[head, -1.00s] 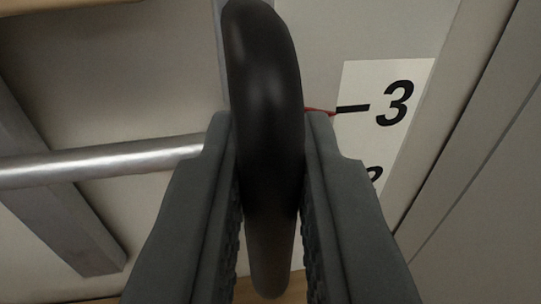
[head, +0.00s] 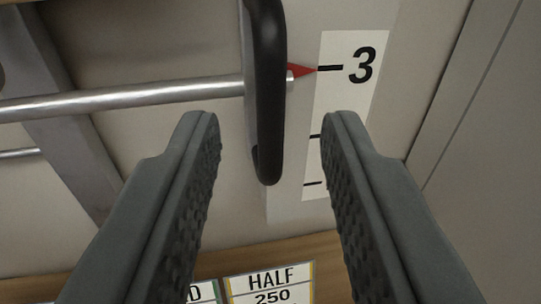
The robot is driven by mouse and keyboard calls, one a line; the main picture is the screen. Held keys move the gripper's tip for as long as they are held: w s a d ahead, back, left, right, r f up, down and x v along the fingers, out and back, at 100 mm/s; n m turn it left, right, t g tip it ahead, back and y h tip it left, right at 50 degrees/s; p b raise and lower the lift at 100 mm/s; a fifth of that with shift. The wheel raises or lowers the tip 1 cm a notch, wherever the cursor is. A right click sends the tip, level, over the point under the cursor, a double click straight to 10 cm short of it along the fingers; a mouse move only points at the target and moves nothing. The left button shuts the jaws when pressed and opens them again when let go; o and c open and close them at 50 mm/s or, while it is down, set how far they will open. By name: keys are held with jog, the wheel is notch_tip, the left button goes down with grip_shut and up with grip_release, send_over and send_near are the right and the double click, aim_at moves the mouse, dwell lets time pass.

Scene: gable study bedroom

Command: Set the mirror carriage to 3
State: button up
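The mirror carriage shows as a black handle (head: 266,95) on a horizontal metal rod (head: 130,103). A red pointer (head: 301,71) sticks out to the right of the handle. Its tip meets the black tick beside the 3 on the white scale (head: 352,115). Lower ticks show on the scale, their numbers hidden behind my right finger. My gripper (head: 270,118) is open and empty. Its fingers stand apart to the left and right of the handle's lower end, with clear gaps and no contact visible.
Below is a wooden edge (head: 330,262) with a label (head: 270,283) reading HALF 250 and another label partly hidden by my left finger. A grey slanted bar (head: 65,110) stands at the left. A pale panel (head: 480,120) rises at the right.

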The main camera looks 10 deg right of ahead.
jog(key=v, duration=1)
jog(key=shift+s, duration=0.25)
